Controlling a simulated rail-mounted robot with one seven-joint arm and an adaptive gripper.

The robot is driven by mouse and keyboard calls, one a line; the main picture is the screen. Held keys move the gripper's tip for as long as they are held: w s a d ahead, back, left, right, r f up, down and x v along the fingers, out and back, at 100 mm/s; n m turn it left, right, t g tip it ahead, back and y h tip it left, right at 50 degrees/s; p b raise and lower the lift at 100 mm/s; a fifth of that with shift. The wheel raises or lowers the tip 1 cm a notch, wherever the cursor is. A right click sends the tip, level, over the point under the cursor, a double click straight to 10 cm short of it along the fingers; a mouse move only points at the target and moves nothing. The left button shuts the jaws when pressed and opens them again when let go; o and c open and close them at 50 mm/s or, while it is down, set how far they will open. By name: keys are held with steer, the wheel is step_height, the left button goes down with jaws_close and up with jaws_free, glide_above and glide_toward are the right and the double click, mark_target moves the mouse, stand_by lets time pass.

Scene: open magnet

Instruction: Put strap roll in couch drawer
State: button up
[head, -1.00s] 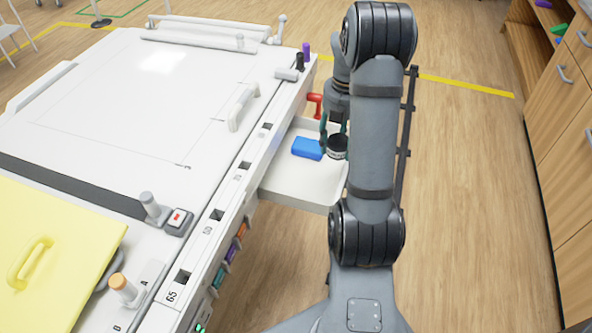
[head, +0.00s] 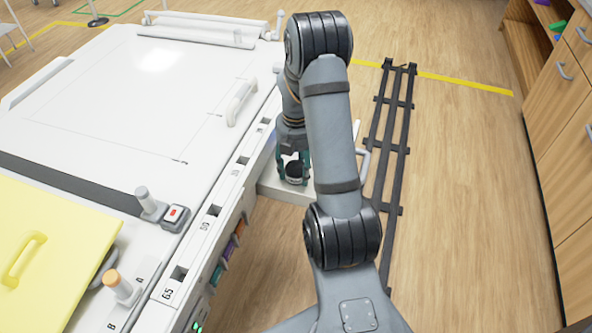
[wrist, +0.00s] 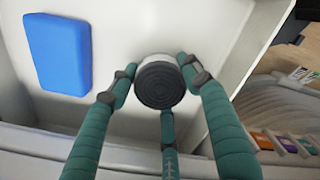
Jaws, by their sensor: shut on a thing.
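The strap roll (head: 294,172), a short black-topped cylinder with a pale side, is held between the teal fingers of my gripper (head: 293,166). In the wrist view the roll (wrist: 160,88) shows its dark ringed face, with the three fingers of my gripper (wrist: 161,86) closed around it. The open white couch drawer (head: 272,190) lies beneath the roll. The drawer's pale floor (wrist: 115,118) shows behind the roll in the wrist view. I cannot tell whether the roll touches the floor. My arm hides much of the drawer in the head view.
A blue block (wrist: 60,55) lies in the drawer, left of the roll in the wrist view. The white couch (head: 150,105) fills the left side. A dark ladder-like rack (head: 391,150) lies to the right of my arm. Wooden cabinets (head: 565,150) line the right edge.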

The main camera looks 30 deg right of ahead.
mark_target(296, 167)
steer(key=shift+f, duration=0.15)
steer(key=o, duration=1.2)
steer(key=shift+o, duration=0.3)
step_height(296, 167, up, 12)
steer(key=p, duration=0.2)
steer(key=shift+r, duration=0.25)
